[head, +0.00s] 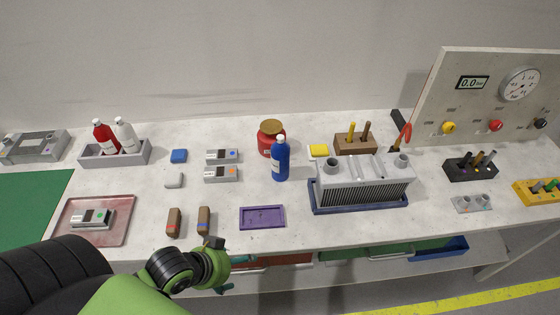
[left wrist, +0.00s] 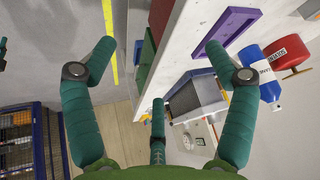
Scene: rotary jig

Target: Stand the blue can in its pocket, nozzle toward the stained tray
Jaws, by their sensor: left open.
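The blue can (head: 280,162) stands upright on the bench, with a white nozzle on top. Which way the nozzle points is too small to tell. In the left wrist view the can (left wrist: 258,66) is beside the red jar. A grey caddy (head: 115,159) at the back left holds a red bottle (head: 104,138) and a white bottle (head: 125,136); its pockets are hard to make out. The stained tray (head: 120,232) is reddish, at the front left, with a grey device on it. My left gripper (head: 230,272) is open and empty at the bench's front edge, away from the can.
A red jar (head: 268,140) stands close behind the can. A purple tray (head: 262,217) lies in front of it. A metal radiator unit (head: 365,185) in a blue tray is to its right. Two brown blocks (head: 204,220) lie near my left gripper. Drawers sit below the bench.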

